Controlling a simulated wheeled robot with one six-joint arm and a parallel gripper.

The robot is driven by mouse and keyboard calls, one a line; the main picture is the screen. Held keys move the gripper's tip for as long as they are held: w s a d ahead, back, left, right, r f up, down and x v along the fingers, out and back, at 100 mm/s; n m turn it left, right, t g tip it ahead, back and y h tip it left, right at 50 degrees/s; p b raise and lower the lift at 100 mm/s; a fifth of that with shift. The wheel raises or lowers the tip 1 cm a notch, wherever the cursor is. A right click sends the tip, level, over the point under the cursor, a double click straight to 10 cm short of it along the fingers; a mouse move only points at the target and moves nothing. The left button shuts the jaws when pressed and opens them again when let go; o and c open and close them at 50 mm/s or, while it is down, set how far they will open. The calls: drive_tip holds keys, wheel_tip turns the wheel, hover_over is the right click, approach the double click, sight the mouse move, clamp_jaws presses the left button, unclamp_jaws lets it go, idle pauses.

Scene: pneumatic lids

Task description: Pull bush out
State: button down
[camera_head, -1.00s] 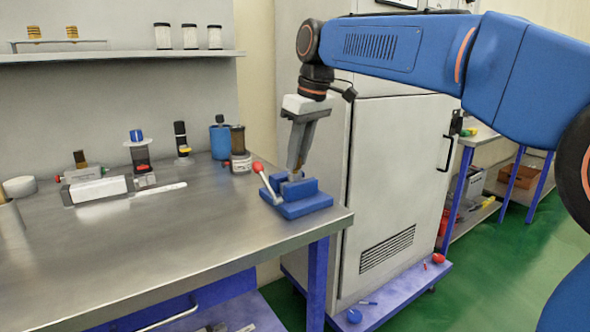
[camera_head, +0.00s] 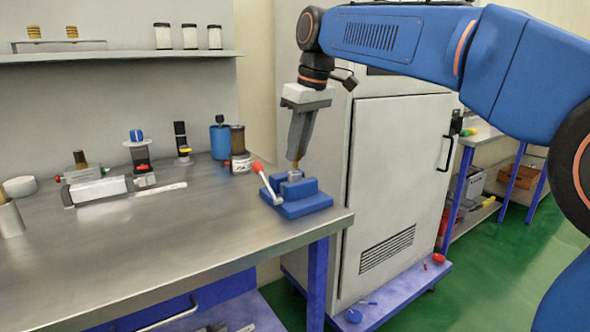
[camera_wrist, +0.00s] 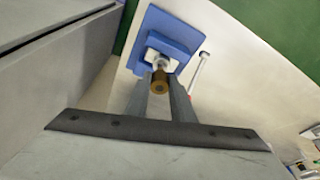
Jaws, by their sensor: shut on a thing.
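The bush (camera_wrist: 160,80) is a small brown-gold cylinder with a dark hole in its end. My gripper (camera_head: 295,161) is shut on it, and the bush shows between the two fingertips in the wrist view. In the head view only a small brown bit shows at the fingertips. A blue vise (camera_head: 304,207) with a red-knobbed lever (camera_head: 258,167) sits at the table's right corner. A light grey part (camera_head: 295,176) stands in the vise, directly below the fingertips. I cannot tell whether the bush is fully clear of it.
The steel table (camera_head: 180,245) has free room in front and in the middle. A black and brown canister (camera_head: 238,142) and a blue can (camera_head: 220,140) stand left of the vise. A white cabinet (camera_head: 395,190) stands close behind on the right.

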drive_tip(key=shift+r, duration=2.5)
drive_tip(key=shift+w+f, duration=0.1)
